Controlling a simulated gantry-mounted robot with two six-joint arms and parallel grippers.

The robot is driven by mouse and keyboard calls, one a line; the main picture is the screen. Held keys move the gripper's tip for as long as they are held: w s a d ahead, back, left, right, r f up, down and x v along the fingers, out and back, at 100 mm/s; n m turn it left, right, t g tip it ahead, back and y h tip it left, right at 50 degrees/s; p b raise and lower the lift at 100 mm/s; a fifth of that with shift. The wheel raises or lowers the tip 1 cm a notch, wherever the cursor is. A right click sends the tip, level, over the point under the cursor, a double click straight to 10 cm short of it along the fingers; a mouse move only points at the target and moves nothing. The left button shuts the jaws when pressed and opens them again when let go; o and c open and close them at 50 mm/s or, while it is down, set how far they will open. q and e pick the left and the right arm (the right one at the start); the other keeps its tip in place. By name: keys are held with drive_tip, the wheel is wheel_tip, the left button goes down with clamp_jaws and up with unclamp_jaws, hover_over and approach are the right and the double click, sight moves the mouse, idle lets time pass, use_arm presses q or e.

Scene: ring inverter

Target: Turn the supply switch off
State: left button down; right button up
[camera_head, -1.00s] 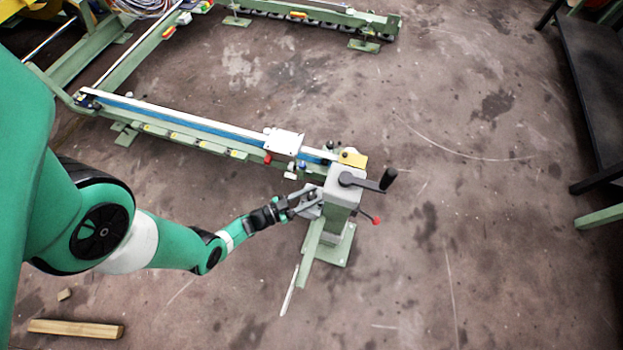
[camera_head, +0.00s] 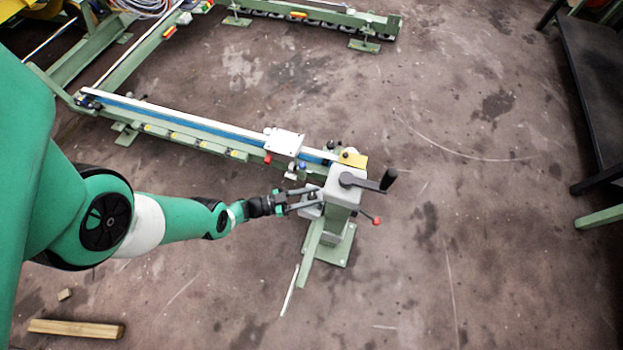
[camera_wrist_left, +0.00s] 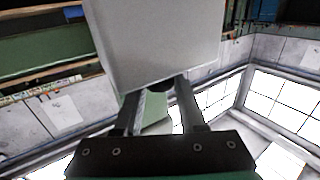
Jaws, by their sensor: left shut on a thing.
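A grey box (camera_head: 309,212) is fixed to the left side of the grey-topped post with the crank. Its large pale face fills the upper middle of the left wrist view (camera_wrist_left: 158,45). My left gripper (camera_head: 308,203) reaches in from the left, with its fingertips at this box. In the left wrist view its two dark fingers (camera_wrist_left: 160,92) run up to the box's lower edge. They are shut on the supply switch, which is mostly hidden; a small dark round part (camera_wrist_left: 186,87) shows beside the right finger. The switch's position cannot be read. My right gripper is out of view.
A black crank handle (camera_head: 388,180) and a red-tipped lever (camera_head: 376,221) stick out right of the post. A green rail with a white plate (camera_head: 284,142) runs back left. A wooden block (camera_head: 75,328) lies at front left.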

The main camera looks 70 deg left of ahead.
use_arm(q)
drive_tip(key=shift+r, duration=0.15)
drive_tip(key=c, duration=0.8)
unclamp_jaws()
drive_tip(key=shift+w, duration=0.1)
drive_tip(key=shift+o, duration=0.2)
drive_tip(key=s, duration=1.1)
drive_tip(key=shift+s+a, duration=0.3)
drive_tip(key=shift+a, duration=0.1)
